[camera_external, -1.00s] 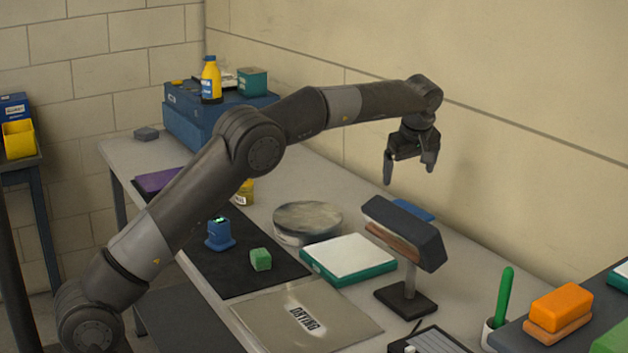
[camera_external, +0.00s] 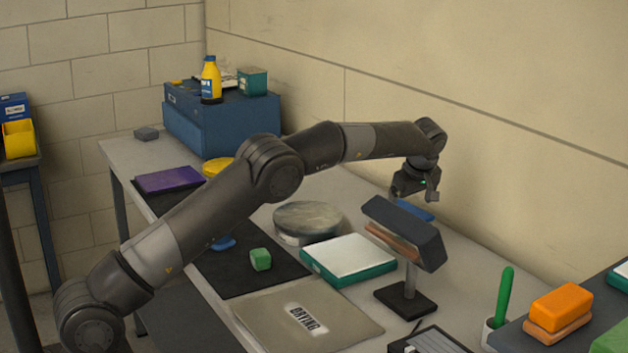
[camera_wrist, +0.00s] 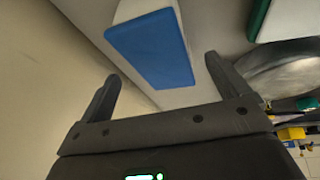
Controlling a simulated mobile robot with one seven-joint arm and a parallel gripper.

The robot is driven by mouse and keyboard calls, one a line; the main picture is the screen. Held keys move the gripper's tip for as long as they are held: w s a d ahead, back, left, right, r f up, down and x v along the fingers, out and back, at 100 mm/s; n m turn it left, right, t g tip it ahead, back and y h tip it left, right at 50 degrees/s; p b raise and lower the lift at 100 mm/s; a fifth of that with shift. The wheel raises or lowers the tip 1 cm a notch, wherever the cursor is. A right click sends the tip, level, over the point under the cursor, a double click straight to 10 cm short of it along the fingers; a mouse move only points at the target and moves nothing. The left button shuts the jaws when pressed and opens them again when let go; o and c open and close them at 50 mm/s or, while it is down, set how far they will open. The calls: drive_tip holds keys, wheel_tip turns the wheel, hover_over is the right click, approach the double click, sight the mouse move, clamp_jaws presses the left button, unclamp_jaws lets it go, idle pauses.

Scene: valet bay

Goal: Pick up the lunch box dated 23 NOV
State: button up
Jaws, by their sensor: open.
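A box with a blue top (camera_wrist: 150,48) and pale sides lies ahead of my fingers in the wrist view. A blue patch (camera_external: 416,211), probably the same box, shows in the external view, mostly hidden behind a dark padded stand (camera_external: 405,235). No date is readable on any box, so I cannot confirm which is dated 23 NOV. My gripper (camera_external: 414,195) is open and empty just above the blue patch. In the wrist view, my gripper's fingers (camera_wrist: 160,68) point toward the blue top, one at either side; whether they touch it is unclear.
The padded stand is close in front of my gripper, and the wall is close behind it. A round grey tin (camera_external: 307,220) and a green box with a white top (camera_external: 348,258) are to the left. A grey folder marked DRYING (camera_external: 345,310) lies in front.

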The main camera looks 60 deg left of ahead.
sight(409, 209)
drive_tip(key=x, duration=0.3)
drive_tip(key=shift+a, duration=0.2)
drive_tip(key=shift+f, duration=0.3)
drive_tip(key=shift+c, duration=0.4)
drive_tip(key=c, duration=1.2)
